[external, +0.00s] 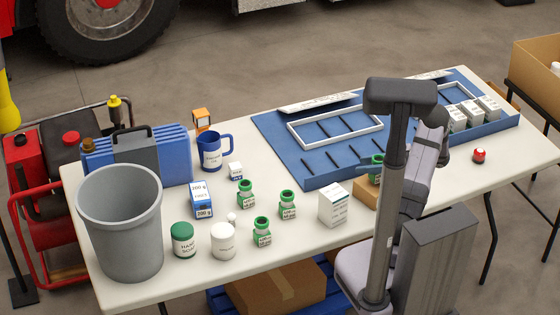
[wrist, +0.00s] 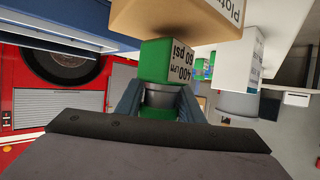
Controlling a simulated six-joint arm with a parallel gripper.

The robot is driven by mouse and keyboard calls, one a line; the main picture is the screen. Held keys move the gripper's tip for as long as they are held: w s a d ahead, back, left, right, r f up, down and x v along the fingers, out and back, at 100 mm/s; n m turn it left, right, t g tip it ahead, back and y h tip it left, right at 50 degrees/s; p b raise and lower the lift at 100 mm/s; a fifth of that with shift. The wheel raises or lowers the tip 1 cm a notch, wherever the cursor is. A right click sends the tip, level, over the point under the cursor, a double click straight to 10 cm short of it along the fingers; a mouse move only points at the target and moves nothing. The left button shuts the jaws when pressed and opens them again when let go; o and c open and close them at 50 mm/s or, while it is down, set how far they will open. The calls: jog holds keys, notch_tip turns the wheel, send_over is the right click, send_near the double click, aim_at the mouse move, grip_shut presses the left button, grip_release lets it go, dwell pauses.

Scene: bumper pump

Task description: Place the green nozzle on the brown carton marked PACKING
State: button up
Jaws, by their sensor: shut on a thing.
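My gripper (wrist: 158,105) is shut on a green nozzle (wrist: 168,60) with a grey band and a printed white label, seen close up in the wrist view. In the external view the held green nozzle (external: 376,161) shows partly behind my arm, by a small brown carton (external: 364,191) on the table. This brown carton also fills the top of the wrist view (wrist: 180,18), with only part of its lettering in sight, so I cannot read PACKING. The nozzle overlaps the carton's edge in the wrist view; I cannot tell whether they touch.
A white box (external: 333,206) stands left of the carton. Several similar green-and-white nozzles (external: 287,205) stand further left. A blue tray (external: 300,172) with white frames lies behind. A grey bin (external: 120,225), blue mug (external: 214,152) and red knob-like item (external: 479,156) are also on the table.

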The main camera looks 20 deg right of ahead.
jog(key=shift+f, duration=0.4)
jog(key=o, duration=1.2)
jog(key=shift+f, duration=0.15)
jog(key=shift+o, duration=0.2)
jog(key=shift+r, duration=0.2)
jog(key=v, duration=1.2)
jog(key=shift+f, duration=0.15)
